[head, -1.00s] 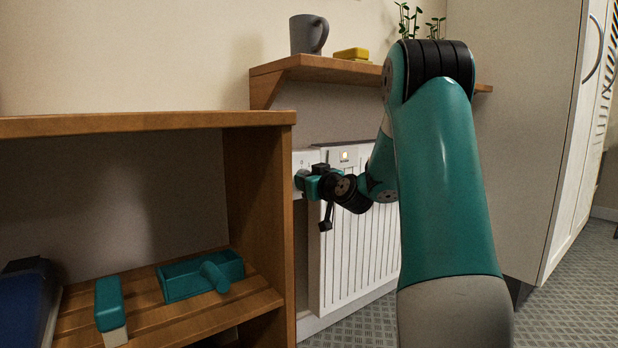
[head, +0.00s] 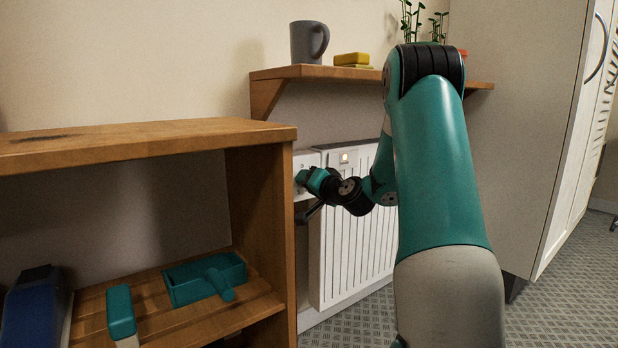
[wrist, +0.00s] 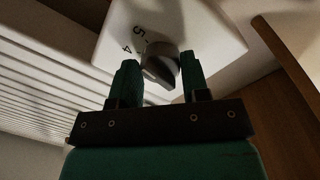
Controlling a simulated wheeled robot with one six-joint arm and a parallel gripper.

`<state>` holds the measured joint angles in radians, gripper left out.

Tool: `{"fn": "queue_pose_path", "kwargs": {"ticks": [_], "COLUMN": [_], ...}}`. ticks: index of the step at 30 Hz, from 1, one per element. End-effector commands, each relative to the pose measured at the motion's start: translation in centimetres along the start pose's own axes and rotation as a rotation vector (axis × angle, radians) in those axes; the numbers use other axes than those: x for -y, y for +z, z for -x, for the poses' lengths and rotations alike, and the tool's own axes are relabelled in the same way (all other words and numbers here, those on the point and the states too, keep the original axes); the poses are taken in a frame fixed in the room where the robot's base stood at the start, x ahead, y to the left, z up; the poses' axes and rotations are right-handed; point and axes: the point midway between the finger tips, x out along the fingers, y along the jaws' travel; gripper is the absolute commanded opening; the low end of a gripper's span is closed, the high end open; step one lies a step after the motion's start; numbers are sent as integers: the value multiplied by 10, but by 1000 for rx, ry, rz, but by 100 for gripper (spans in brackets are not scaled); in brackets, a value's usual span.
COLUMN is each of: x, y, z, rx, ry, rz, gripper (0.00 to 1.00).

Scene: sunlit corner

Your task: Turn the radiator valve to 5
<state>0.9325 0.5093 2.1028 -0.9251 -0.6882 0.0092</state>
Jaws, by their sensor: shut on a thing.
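The radiator valve is a dark grey knob (wrist: 160,68) on a white plate (wrist: 212,38) in the wrist view. The digits 4 and 5 show on the plate, to the upper left of the knob; which digit the knob points at I cannot tell. My gripper (wrist: 158,76) has its green fingers on either side of the knob, shut on it. In the head view my gripper (head: 303,181) reaches the white valve plate (head: 306,160) at the left end of the white radiator (head: 350,235). The knob is mostly hidden there.
A wall shelf (head: 300,73) above carries a grey mug (head: 308,42) and a yellow block (head: 352,59). Patterned floor lies right.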

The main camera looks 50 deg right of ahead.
Motion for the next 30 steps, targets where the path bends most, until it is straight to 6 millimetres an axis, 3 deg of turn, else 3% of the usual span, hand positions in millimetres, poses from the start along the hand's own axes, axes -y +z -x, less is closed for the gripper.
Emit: {"fn": "queue_pose_path", "kwargs": {"ticks": [9, 27, 28, 30], "x": [0, 0, 0, 0], "y": [1, 1, 1, 1], "z": [0, 0, 0, 0], "rx": [15, 18, 18, 18], "ry": [-4, -7, -7, -7], "rz": [-145, -183, -183, -182], "gripper": [18, 18, 47, 63]}}
